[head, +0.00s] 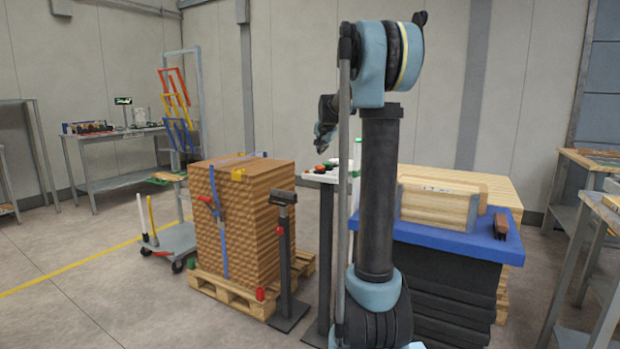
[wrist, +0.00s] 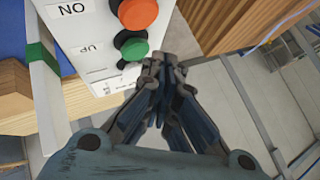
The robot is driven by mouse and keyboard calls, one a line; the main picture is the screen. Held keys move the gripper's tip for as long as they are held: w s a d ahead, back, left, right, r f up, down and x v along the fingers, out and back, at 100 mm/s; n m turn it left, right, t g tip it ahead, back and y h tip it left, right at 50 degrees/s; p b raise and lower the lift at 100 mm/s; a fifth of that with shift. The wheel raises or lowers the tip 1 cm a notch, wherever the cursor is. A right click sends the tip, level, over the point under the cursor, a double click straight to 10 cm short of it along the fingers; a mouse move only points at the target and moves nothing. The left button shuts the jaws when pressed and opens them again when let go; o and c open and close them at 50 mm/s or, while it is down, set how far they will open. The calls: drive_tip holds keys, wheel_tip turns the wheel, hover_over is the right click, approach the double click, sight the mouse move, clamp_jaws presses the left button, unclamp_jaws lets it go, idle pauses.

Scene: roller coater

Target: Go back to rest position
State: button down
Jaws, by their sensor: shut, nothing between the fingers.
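My gripper (wrist: 165,85) is shut and empty in the wrist view, its fingertips close together beside the green button. I cannot tell whether it touches the button. My upright arm stands in front and hides part of the panel area.
A strapped stack of brown sheets (head: 240,215) stands on a wooden pallet (head: 232,297) to the left. A blue-topped table (head: 450,238) with wooden boards (head: 436,205) stands to the right. A dark post (head: 286,255) stands between stack and panel. Open floor lies at the front left.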

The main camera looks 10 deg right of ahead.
drive_tip(key=s+f+n+g, duration=0.2)
drive_tip(key=s+f, duration=0.7)
drive_tip(key=s, duration=0.9)
drive_tip(key=s+f+n+g, duration=0.2)
drive_tip(key=s+f, duration=0.7)
drive_tip(key=s, duration=1)
drive_tip(key=s+a+f+n+g, duration=0.1)
drive_tip(key=s+f+n+g, duration=0.2)
drive_tip(key=s+f, duration=0.6)
drive_tip(key=s+n, duration=0.2)
drive_tip(key=s, duration=0.8)
drive_tip(key=shift+f, duration=0.25)
